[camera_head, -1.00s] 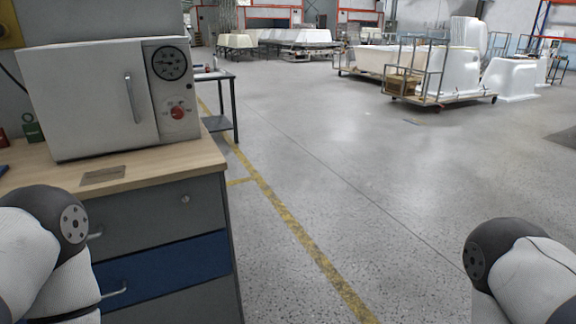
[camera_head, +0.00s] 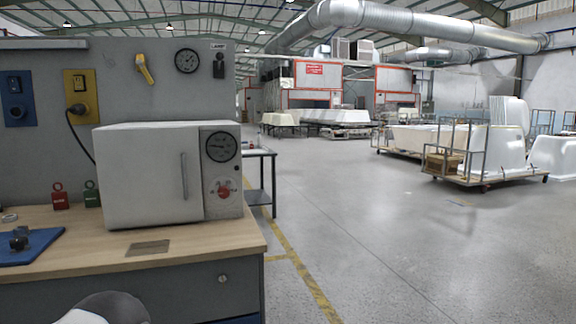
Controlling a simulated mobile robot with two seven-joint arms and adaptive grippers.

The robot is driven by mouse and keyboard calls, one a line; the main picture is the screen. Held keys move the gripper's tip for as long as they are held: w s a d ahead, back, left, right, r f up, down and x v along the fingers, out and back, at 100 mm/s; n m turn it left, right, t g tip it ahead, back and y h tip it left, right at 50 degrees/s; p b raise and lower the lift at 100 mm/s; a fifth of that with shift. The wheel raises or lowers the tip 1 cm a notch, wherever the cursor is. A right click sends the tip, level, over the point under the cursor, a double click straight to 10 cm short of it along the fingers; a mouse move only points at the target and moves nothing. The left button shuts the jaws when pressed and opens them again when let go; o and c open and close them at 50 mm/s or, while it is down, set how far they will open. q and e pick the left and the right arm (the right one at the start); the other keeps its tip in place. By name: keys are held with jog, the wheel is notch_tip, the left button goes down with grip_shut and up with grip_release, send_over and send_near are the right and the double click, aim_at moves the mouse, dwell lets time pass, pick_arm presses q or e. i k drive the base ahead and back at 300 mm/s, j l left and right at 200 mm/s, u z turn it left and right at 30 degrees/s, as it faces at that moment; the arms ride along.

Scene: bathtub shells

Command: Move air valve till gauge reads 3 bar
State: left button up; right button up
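A round dark gauge (camera_head: 187,61) is mounted on the grey wall panel above the white box; its reading is too small to tell. A yellow lever-like handle (camera_head: 144,68), perhaps the air valve, sits on the panel to the left of this gauge, tilted with its upper end to the left. A second dark gauge (camera_head: 221,147) is on the front of the white box, above a red knob (camera_head: 223,188). Neither gripper is in view. Only a part of my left arm shows at the bottom left.
The white box (camera_head: 145,180) stands on a wooden-topped workbench (camera_head: 200,248). A blue board (camera_head: 28,246) with a dark fitting lies on the bench at left. Red and green padlock-like items stand beside the box. The floor to the right is open.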

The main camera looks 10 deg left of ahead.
aim_at(139, 62)
jog(key=i+j+u, duration=0.25)
jog(key=j+u, duration=0.2)
jog(key=i+j+u, duration=0.4)
jog(key=k+j, duration=0.05)
jog(key=j, duration=0.1)
